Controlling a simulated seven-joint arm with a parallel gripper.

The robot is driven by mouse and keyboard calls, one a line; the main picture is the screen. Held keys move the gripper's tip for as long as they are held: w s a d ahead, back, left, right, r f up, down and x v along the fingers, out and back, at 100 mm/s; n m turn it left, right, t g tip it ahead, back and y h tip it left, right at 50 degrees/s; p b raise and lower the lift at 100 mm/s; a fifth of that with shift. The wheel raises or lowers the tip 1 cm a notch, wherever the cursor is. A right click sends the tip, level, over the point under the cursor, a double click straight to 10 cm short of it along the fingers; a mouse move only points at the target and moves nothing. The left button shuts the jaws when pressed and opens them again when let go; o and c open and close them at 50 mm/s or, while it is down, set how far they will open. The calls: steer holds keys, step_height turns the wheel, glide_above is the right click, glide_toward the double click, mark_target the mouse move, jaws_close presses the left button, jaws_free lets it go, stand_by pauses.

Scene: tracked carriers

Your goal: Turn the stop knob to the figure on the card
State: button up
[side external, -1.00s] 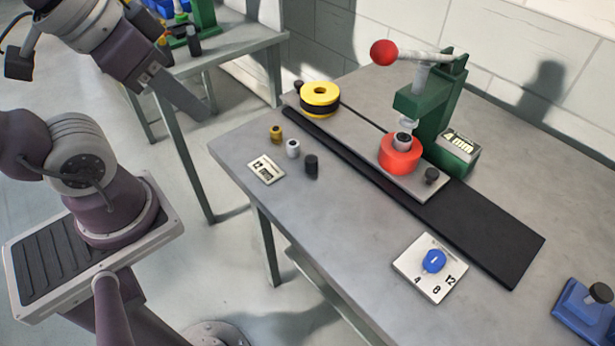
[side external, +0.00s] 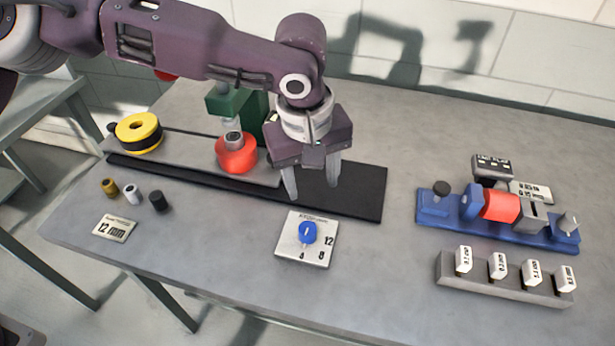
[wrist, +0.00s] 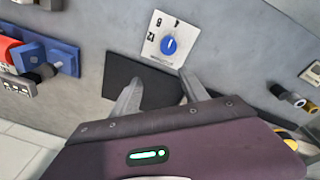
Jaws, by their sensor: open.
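The stop knob (side external: 307,232) is a blue knob with a white line, on a white plate (side external: 285,246) marked 4, 8 and 12. I cannot tell which end of the line is the pointer. The knob also shows in the wrist view (wrist: 169,45), just beyond the fingertips. The card (side external: 115,228) lies flat at the table's left front and reads 12 mm. My gripper (side external: 312,193) is open and empty, pointing down. In the side view its fingertips appear behind the knob, over the black strip (side external: 355,200), apart from the knob.
A yellow ring (side external: 138,130) and several small bushings (side external: 131,193) are at left. A blue fixture (side external: 500,228) and a grey rack (side external: 500,283) stand at right. The table around the plate is clear.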

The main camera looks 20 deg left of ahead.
mark_target(308, 228)
steer(key=shift+g, duration=0.8)
steer(key=s+f, duration=0.2)
steer(key=f, duration=0.1)
steer(key=shift+s, duration=0.4)
step_height(308, 228, down, 6)
steer(key=shift+w+f, duration=0.1)
jaws_close()
